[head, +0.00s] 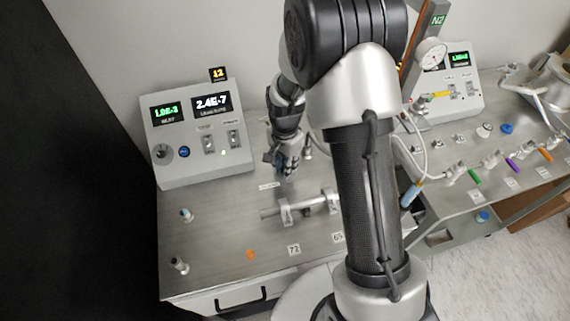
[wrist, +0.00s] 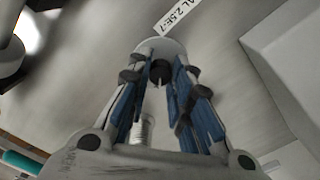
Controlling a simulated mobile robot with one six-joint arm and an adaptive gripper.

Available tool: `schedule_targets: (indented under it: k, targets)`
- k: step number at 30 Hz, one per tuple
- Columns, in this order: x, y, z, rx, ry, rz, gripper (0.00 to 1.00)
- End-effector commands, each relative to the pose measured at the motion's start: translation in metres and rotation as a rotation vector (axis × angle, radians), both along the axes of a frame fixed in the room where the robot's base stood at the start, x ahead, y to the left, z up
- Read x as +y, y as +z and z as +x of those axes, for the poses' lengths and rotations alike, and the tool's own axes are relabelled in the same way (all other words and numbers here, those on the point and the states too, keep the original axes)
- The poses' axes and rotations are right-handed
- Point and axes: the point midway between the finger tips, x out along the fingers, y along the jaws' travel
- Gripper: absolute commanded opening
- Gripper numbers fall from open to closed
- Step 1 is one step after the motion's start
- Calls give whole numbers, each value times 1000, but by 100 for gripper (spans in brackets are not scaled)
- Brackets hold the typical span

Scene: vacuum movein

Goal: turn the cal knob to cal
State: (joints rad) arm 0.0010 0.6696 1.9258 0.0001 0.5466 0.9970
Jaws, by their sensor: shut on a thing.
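My gripper (wrist: 160,84) reaches down to the bench top, its two blue-padded fingers on either side of a small dark knob (wrist: 160,72) with a pale round body (wrist: 160,46) behind it. The fingers are shut on this knob, which I take to be the cal knob. A white label (wrist: 186,12) reading "AL 2.5E-7", partly cut off, lies just beyond it. In the head view my gripper (head: 287,165) is right of the grey console (head: 180,178), and its fingers hide the knob. Which way the knob points cannot be told.
The console shows 1.0E-3 on the inlet display (head: 167,112) and 2.4E-7 on the leak rate display (head: 211,102). A metal tube in clamps (head: 300,208) lies in front of my gripper. Several coloured-handled fittings stand on the right bench.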

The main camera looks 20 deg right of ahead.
Motion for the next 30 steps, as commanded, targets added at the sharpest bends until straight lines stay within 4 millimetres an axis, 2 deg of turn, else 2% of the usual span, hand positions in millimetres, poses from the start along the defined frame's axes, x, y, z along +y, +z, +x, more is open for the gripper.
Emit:
schedule_targets:
  k: [4,5,14,24,26,30]
  targets:
    - [0,0,1,-2,0,0,0]
    - [0,0,1,-2,0,0,21]
    - [0,0,0,-1,1,0,41]
    - [0,2,0,-1,1,0,41]
    - [0,6,1,-3,1,-1,41]
    - [0,28,2,-6,1,-1,41]
